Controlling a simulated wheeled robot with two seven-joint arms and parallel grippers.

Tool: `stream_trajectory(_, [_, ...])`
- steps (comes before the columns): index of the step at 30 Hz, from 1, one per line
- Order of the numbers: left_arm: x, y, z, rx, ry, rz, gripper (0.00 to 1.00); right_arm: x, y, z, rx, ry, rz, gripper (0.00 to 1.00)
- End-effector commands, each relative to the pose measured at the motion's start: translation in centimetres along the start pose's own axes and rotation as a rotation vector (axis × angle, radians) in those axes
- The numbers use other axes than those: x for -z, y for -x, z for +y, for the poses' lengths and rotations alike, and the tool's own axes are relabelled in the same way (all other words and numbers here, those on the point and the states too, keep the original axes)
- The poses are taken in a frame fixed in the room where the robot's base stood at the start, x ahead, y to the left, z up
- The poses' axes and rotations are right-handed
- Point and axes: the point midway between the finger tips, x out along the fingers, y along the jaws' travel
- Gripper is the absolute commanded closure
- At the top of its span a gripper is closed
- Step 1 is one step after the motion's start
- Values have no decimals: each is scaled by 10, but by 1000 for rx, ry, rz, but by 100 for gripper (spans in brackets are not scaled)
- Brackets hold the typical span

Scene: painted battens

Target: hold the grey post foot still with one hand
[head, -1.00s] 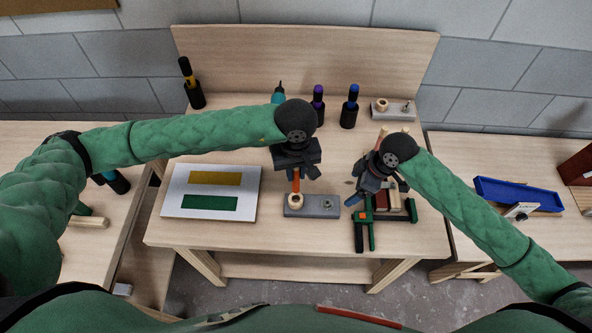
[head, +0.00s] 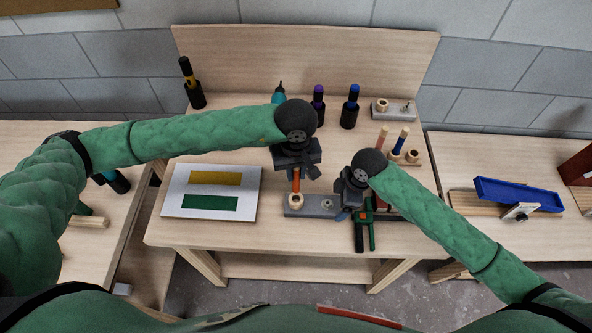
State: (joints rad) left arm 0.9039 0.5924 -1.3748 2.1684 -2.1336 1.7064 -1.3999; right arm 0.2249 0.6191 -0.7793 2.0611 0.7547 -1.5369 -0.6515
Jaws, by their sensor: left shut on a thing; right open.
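The grey post foot (head: 318,212) lies near the front middle of the bench. It has a pale wooden ring (head: 296,200) at its left and a small metal fitting (head: 327,203) further right. An orange batten (head: 296,184) rises from the ring. My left gripper (head: 296,172) is above the foot, shut on the batten's upper part. My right gripper (head: 344,212) is open at the foot's right end. The gripper hides that end, so I cannot tell if its fingers touch the foot.
A board with painted yellow and green bars (head: 180,208) lies left. Another grey block (head: 388,116), dark bottles (head: 349,115) and a wooden rack (head: 410,157) are further back.

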Motion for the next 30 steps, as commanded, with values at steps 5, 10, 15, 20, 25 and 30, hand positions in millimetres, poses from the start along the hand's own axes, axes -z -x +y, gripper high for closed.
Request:
stream_trajectory(5, [0,0,0,0,0,0,100,0,-15,0,1,-1,0,15])
stream_trajectory(10, [0,0,0,0,0,0,100,0,-21,0,0,0,1,15])
stream_trajectory(15, [0,0,0,0,0,0,100,0,-22,0,0,0,1,15])
stream_trajectory(20, [0,0,0,0,0,0,100,0,-22,0,0,0,1,22])
stream_trajectory(25, [0,0,0,0,0,0,100,0,-22,0,0,0,1,56])
stream_trajectory(30, [0,0,0,0,0,0,100,0,-21,0,-1,0,1,57])
